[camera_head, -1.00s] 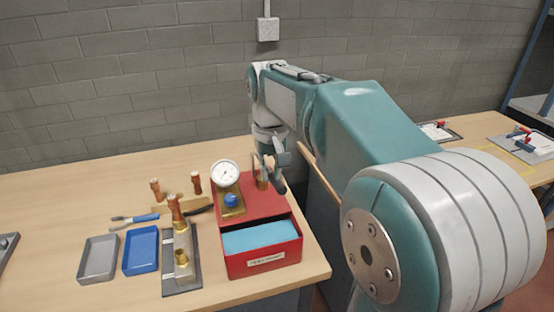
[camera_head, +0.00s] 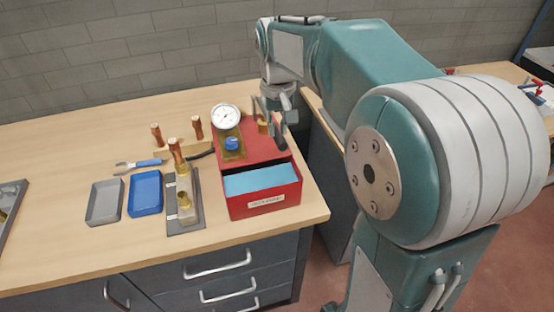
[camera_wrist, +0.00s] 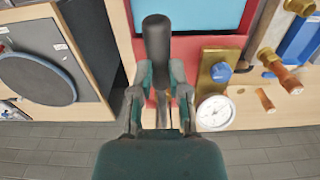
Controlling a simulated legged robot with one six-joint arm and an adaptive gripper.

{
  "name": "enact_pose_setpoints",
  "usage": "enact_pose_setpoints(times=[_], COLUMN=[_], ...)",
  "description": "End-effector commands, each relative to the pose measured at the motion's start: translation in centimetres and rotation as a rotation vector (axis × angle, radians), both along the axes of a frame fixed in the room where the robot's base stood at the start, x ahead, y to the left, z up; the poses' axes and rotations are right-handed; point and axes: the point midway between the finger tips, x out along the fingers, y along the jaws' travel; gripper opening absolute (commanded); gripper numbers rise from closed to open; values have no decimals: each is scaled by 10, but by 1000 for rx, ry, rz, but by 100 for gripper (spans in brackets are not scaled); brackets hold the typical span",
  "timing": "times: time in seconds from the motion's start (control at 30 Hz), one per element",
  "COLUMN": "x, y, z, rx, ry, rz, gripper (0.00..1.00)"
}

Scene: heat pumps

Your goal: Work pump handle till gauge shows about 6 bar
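The red test pump (camera_head: 262,205) stands on the bench near its right front corner, with blue water (camera_head: 260,179) in its open tank. Its round white gauge (camera_head: 226,117) faces me; the needle is too small to read. The gauge also shows in the wrist view (camera_wrist: 215,112). A blue knob (camera_head: 232,144) sits below it on a brass block. My gripper (camera_head: 269,114) is over the pump's back right part. In the wrist view, the dark pump handle (camera_wrist: 157,38) lies between my fingers (camera_wrist: 161,72), which appear closed against its sides. The handle is mostly hidden in the head view.
Left of the pump are a plate with copper and brass fittings (camera_head: 186,218), a blue tray (camera_head: 145,194), a grey tray (camera_head: 104,202) and blue-handled pliers (camera_head: 140,164). The bench's left part is mostly clear. A block wall (camera_head: 120,60) stands behind.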

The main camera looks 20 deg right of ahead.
Motion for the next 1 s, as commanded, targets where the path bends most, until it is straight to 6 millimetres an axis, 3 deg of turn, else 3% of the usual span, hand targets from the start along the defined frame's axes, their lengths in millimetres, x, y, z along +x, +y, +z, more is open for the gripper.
enact_pose_setpoints(times=[0.7,1.0], x=[0,0], y=[1,1], z=[-37,-39], rx=[-1,-1], ry=[1,0], rz=[0,0], gripper=[21,21])
